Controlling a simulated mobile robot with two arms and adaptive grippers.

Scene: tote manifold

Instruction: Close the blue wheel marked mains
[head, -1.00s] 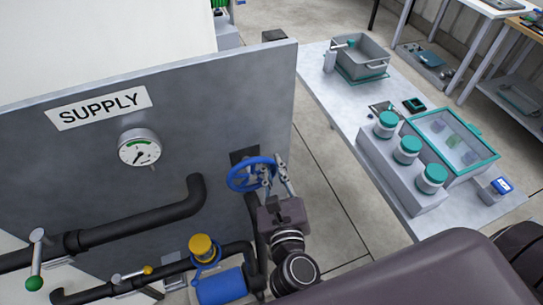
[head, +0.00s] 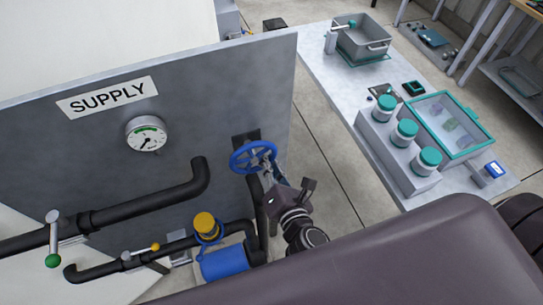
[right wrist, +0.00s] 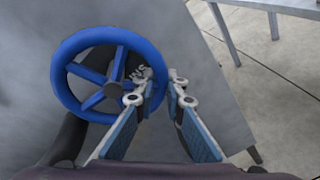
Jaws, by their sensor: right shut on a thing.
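The blue wheel (head: 236,165) is mounted at the right end of the grey panel, and its spokes and dark hub show in the right wrist view (right wrist: 65,55). Pale lettering, partly hidden, shows between the wheel and a finger in the wrist view; I cannot read it whole. My right gripper (head: 268,168) is shut on the wheel's rim at its lower right in the head view. In the wrist view its fingers (right wrist: 157,90) stand on either side of the rim's right part. My left gripper is not in view.
The grey panel (head: 60,160) carries a SUPPLY sign (head: 107,97), a gauge (head: 146,134) and black pipes (head: 150,205). A green-tipped lever (head: 53,240), a yellow cap (head: 207,225) and a blue cylinder (head: 225,262) are lower left. A table (head: 335,85) with containers stands right.

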